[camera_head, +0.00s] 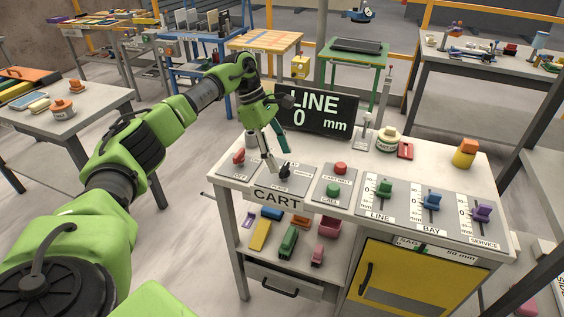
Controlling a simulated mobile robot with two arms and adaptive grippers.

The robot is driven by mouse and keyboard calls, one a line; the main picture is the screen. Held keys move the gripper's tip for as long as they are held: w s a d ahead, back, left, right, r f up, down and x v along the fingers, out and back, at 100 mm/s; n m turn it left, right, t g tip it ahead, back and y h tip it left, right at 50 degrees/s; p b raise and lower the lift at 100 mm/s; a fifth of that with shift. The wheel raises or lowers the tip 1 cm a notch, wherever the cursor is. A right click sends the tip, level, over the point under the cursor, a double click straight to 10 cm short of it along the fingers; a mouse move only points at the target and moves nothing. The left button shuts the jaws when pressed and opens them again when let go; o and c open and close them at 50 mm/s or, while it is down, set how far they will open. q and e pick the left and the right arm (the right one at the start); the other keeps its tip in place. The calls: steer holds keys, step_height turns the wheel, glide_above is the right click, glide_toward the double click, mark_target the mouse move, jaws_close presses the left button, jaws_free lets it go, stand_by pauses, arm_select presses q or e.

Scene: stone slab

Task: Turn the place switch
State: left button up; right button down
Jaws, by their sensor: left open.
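The place switch (285,172) is a small black knob on a grey plate near the front left of the white console. The lettering on its plate is small and partly hard to read. My left gripper (270,163) is open and points down just over this plate, with its fingertips close beside the knob. I cannot tell whether they touch it. Part of the plate is hidden behind the fingers. My right gripper is not in view.
A red button (239,156) sits left of the switch, and red and green buttons (334,189) sit right of it. Green, blue and purple sliders (432,200) follow. A black display (318,111) reading "LINE 0 mm" stands behind. A yellow-fronted cabinet (415,280) is below.

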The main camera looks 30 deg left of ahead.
arm_select(q)
steer(key=v, duration=0.9)
